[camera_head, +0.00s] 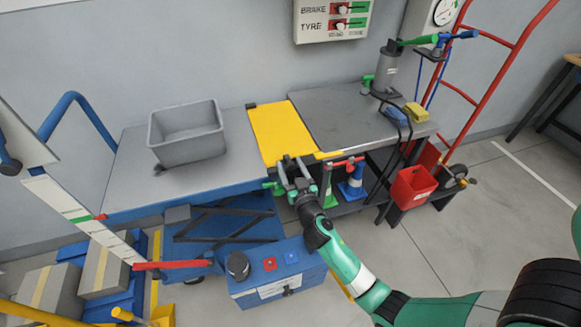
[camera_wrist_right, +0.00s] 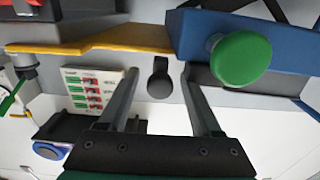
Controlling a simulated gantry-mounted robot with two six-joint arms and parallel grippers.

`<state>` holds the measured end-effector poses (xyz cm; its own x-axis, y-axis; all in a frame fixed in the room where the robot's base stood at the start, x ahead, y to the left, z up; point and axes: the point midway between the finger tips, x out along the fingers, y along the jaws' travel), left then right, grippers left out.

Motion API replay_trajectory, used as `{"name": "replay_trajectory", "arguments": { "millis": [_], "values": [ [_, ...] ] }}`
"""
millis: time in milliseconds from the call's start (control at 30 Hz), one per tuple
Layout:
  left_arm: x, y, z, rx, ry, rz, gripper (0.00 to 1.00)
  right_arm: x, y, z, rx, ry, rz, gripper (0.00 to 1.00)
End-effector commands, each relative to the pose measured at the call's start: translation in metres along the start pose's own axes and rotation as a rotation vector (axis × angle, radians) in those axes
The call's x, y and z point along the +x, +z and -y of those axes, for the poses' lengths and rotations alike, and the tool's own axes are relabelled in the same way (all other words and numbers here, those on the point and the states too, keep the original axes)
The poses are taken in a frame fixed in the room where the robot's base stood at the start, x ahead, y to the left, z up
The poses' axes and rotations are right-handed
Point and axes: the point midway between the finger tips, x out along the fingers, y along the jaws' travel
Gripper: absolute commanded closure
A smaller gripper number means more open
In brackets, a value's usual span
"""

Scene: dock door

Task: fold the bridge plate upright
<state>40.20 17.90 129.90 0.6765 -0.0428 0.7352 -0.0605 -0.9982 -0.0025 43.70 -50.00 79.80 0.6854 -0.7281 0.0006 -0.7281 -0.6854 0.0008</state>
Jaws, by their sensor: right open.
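The yellow bridge plate (camera_head: 280,130) lies flat across the gap between the blue lift table (camera_head: 120,165) and the grey bench top (camera_head: 345,110). My right gripper (camera_head: 293,165) is open at the plate's front edge. In the right wrist view the plate's yellow edge (camera_wrist_right: 110,40) runs across the top, beyond the fingertips. A dark rounded knob (camera_wrist_right: 160,82) shows between the open fingers (camera_wrist_right: 158,78); I cannot tell whether they touch it. A green knob (camera_wrist_right: 240,58) sits to the right of the fingers there. My left gripper is not in view.
A grey bin (camera_head: 187,135) stands on the lift table. A grey cylinder (camera_head: 385,68) and a yellow block (camera_head: 417,112) are on the bench. A blue control box (camera_head: 278,272) is below my right gripper.

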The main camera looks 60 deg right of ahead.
Motion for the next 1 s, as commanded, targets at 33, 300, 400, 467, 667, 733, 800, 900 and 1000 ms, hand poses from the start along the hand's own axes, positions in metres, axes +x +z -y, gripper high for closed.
{"name": "replay_trajectory", "arguments": {
  "millis": [33,300,400,467,667,733,800,900,1000],
  "values": [
    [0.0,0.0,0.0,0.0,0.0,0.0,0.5,0.0004,0.0,0.0,0.0,0.0,0.0,0.35],
    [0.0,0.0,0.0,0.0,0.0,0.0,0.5,-0.0001,0.0,0.0001,0.0,0.0,0.0,0.58],
    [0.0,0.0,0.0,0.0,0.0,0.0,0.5,-0.0002,0.0001,0.0001,0.0,0.0,0.0,0.76],
    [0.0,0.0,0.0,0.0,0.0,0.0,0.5,-0.0003,0.0001,0.0001,0.0,0.0,0.0,0.87],
    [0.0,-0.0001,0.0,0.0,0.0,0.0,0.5,-0.0003,0.0001,0.0001,0.001,0.0,0.001,1.0],
    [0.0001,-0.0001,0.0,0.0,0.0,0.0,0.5,-0.0003,0.0001,0.0001,0.001,0.0,0.0,1.0],
    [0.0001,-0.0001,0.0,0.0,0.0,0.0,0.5,-0.0004,0.0001,0.0001,0.001,0.0,0.0,1.0],
    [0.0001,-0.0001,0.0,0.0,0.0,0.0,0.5,-0.0004,0.0001,0.0001,0.001,0.0,0.0,1.0],
    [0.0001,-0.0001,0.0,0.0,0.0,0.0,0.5,-0.0004,0.0001,0.0001,0.001,0.0,0.0,1.0]
  ]
}}
